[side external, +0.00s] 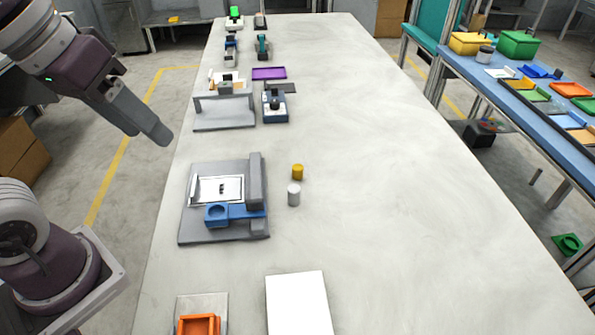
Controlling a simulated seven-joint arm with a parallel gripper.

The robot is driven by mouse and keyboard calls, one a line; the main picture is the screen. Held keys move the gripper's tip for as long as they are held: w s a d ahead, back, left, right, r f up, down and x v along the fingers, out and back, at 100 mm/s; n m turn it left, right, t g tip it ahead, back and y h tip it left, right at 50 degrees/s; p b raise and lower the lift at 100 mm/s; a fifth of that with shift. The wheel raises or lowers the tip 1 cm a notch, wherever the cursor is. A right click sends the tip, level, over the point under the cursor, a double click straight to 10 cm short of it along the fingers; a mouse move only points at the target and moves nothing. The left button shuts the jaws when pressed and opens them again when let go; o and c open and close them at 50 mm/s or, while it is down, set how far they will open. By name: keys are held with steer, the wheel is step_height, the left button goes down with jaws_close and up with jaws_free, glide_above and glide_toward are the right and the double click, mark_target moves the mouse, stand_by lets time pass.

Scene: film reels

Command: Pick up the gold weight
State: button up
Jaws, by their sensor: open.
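The gold weight (297,172) is a small upright yellow-gold cylinder on the pale table, just right of a grey device. A similar silver-white cylinder (293,195) stands close in front of it. My gripper (162,138) is at the upper left, above and beyond the table's left edge, well apart from the gold weight. It is open and nothing shows in it; its fingers appear side-on, so the gap between them is hidden.
The grey device (257,180) with a blue arm (235,212) stands left of the weights. A white block (298,304) and an orange tray (198,326) are at the front. A grey stand (225,110) and purple tray (268,73) are farther back. The table's right side is clear.

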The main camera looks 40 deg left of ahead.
steer(key=w+n+g+h, duration=0.15)
steer(key=w+n, duration=0.35)
steer(key=w, duration=0.7)
steer(key=n+g+y, duration=0.2)
steer(key=n+g, duration=0.1)
steer(key=n, duration=0.4)
glide_above(297, 166)
steer(key=s, duration=0.3)
step_height(297, 166, down, 18)
steer(key=shift+n+g, duration=0.25)
steer(key=shift+n, duration=0.65)
steer(key=w+f, duration=0.1)
steer(key=f, duration=0.3)
steer(key=w+f, duration=0.1)
steer(key=f, duration=0.4)
steer(key=w+f, duration=0.1)
steer(key=f, duration=0.3)
steer(key=shift+f, duration=0.25)
jaws_close()
